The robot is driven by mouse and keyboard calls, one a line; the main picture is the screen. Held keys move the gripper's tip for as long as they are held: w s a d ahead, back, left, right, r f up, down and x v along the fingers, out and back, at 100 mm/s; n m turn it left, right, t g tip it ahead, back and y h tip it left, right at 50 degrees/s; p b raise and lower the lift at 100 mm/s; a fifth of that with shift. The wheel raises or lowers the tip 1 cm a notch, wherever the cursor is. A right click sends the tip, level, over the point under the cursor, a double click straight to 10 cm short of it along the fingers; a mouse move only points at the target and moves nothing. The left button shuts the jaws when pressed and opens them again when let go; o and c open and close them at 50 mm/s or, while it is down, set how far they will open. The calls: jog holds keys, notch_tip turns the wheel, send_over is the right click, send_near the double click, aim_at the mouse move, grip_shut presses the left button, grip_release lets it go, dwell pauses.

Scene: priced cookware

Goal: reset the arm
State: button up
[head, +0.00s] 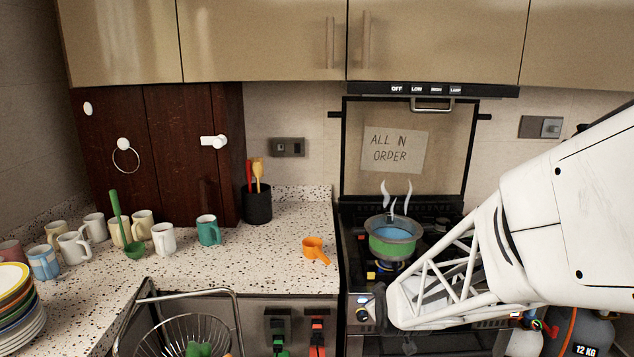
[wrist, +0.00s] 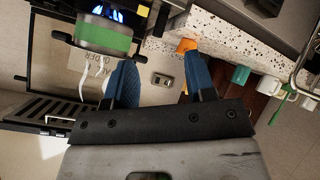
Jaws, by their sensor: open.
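My gripper (wrist: 162,82) shows in the wrist view with its two blue fingers apart and nothing between them. A wall socket (wrist: 163,80) shows behind the gap. In the head view my white arm comes in from the right and reaches in front of the stove; I cannot make out the fingers there. A pot (head: 391,240) with a green band and blue contents stands on a lit burner, with steam above it. The pot also shows at the top left of the wrist view (wrist: 103,40), apart from the fingers.
An orange cup (head: 314,249) stands on the speckled counter (head: 270,270) left of the stove. Several mugs, a green ladle (head: 120,222) and a black utensil holder (head: 257,205) are farther left. Stacked plates (head: 22,310) and a wire basket (head: 185,335) are in front. Cabinets and a hood (head: 435,90) hang above.

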jog(key=s+d+r+m+g, duration=0.1)
jog(key=s+r, duration=0.3)
jog(key=s, duration=0.6)
jog(key=s+d+r+m+g, duration=0.1)
jog(key=s+r+m+g, duration=0.2)
jog(key=s, duration=0.7)
jog(key=s+r+m+g, duration=0.3)
jog(key=s+r, duration=0.4)
jog(key=s, duration=0.4)
jog(key=shift+d+g, duration=0.4)
jog(key=shift+g, duration=0.2)
